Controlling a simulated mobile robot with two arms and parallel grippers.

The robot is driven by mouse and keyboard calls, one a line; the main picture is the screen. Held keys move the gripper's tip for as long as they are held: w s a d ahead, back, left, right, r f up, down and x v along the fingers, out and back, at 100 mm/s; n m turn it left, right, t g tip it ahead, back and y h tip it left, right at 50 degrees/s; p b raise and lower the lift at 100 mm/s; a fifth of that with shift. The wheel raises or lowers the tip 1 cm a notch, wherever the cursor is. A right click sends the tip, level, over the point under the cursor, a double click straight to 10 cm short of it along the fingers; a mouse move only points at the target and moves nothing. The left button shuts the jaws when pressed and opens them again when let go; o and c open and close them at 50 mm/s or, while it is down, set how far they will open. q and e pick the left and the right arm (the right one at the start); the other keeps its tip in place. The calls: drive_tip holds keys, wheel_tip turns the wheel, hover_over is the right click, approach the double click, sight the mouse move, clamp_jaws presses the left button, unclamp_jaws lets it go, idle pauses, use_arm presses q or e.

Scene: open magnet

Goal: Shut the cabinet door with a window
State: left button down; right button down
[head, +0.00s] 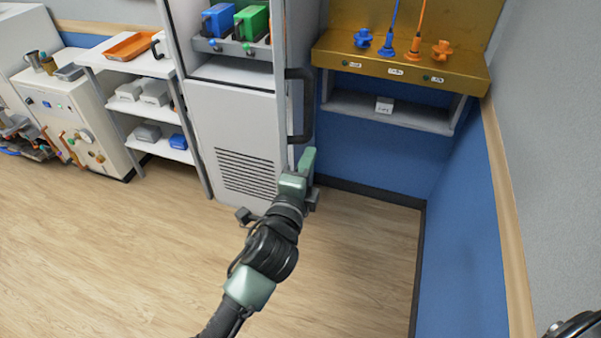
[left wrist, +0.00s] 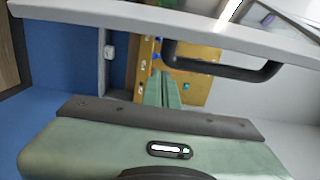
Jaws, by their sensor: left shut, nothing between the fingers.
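The tall grey-white cabinet (head: 232,112) stands at the centre of the head view. Its door (head: 280,75) is open and seen nearly edge-on, so its window cannot be made out. A black bar handle (head: 300,105) is on the door's right-hand face. My left gripper (head: 307,160) is shut and empty, below the handle near the door's lower end. I cannot tell whether it touches the door. In the left wrist view, the door (left wrist: 100,14) crosses the top with the handle (left wrist: 225,62), and my left fingers (left wrist: 162,88) point forward beside it. My right gripper is not seen.
Blue and green devices (head: 251,22) sit inside the cabinet. A yellow-brown workbench (head: 400,68) with blue and orange fittings hangs right of the door. A blue wall (head: 465,235) bounds the right side. A white shelf cart (head: 125,62) stands left. The wooden floor (head: 120,250) is clear.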

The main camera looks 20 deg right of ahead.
use_arm(q)
drive_tip(key=shift+w+a+p, duration=0.4)
drive_tip(key=shift+w+a, duration=0.05)
drive_tip(key=shift+a, duration=0.4)
drive_tip(key=shift+w+a+p, duration=0.4)
drive_tip(key=shift+w+a, duration=0.05)
drive_tip(key=shift+a, duration=0.4)
